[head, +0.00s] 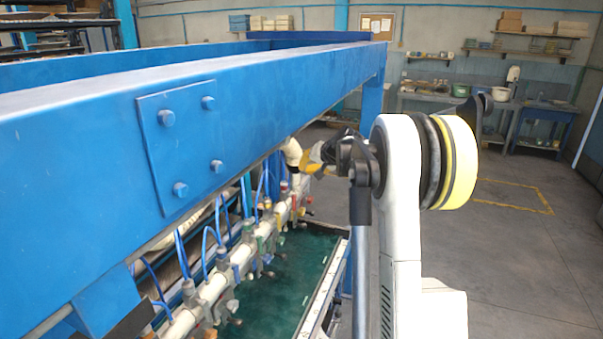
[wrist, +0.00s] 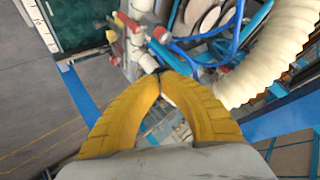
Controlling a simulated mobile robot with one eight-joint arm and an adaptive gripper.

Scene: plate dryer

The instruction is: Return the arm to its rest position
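My gripper (wrist: 162,77) shows in the wrist view as two yellow ribbed fingers that arch inward and meet at their tips. I see nothing held between them. In the head view my gripper (head: 316,165) is a small yellow shape, partly hidden behind my white arm. It is beneath the blue beam, near the far end of the valve manifold (head: 215,285). In the wrist view, white pipe fittings with red and yellow handles (wrist: 135,40) lie just beyond the fingertips. I cannot tell whether they touch.
A large blue beam (head: 260,90) crosses above the manifold. Blue hoses (wrist: 228,45) and a ribbed cream hose (wrist: 270,55) lie close to the gripper's right. A green panel (head: 285,270) lies beside the manifold. Open grey floor (head: 530,230) extends to the right.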

